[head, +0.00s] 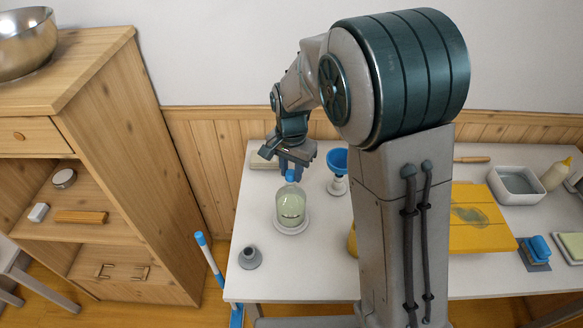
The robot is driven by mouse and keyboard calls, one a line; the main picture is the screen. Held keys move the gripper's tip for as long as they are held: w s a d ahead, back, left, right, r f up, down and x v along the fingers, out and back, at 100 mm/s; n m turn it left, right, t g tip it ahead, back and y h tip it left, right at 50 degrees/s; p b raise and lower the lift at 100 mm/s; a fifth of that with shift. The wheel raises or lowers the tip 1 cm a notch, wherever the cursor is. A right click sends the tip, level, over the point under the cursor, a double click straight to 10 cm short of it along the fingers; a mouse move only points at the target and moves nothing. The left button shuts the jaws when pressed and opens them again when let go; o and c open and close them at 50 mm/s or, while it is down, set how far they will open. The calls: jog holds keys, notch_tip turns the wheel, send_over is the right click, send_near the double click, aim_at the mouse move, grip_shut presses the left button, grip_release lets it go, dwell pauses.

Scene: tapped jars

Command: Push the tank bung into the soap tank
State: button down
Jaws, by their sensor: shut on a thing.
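The soap tank (290,211) is a clear jar with pale green liquid, standing upright on a white round base on the table. The blue tank bung (290,177) is at the top of the tank, at its mouth. My gripper (291,170) is above the tank with its fingers pointing down, shut on the bung. The fingers hide part of the bung. I cannot tell how deep the bung sits in the mouth.
A blue funnel (337,161) on a white stand is right of the tank. A grey conical piece (249,258) stands at the table's front left. A pale block (264,161) lies behind. A wooden cabinet (120,160) stands left. My arm hides the table's middle.

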jog(key=shift+f+b, duration=1)
jog(key=shift+f, duration=0.3)
dwell(0.4)
jog(key=c, duration=0.8)
grip_release()
jog(key=shift+r, duration=0.2)
jog(key=shift+r+p, duration=1.65)
jog(key=shift+r, duration=0.4)
notch_tip(320, 180, up, 14)
jog(key=b, duration=0.1)
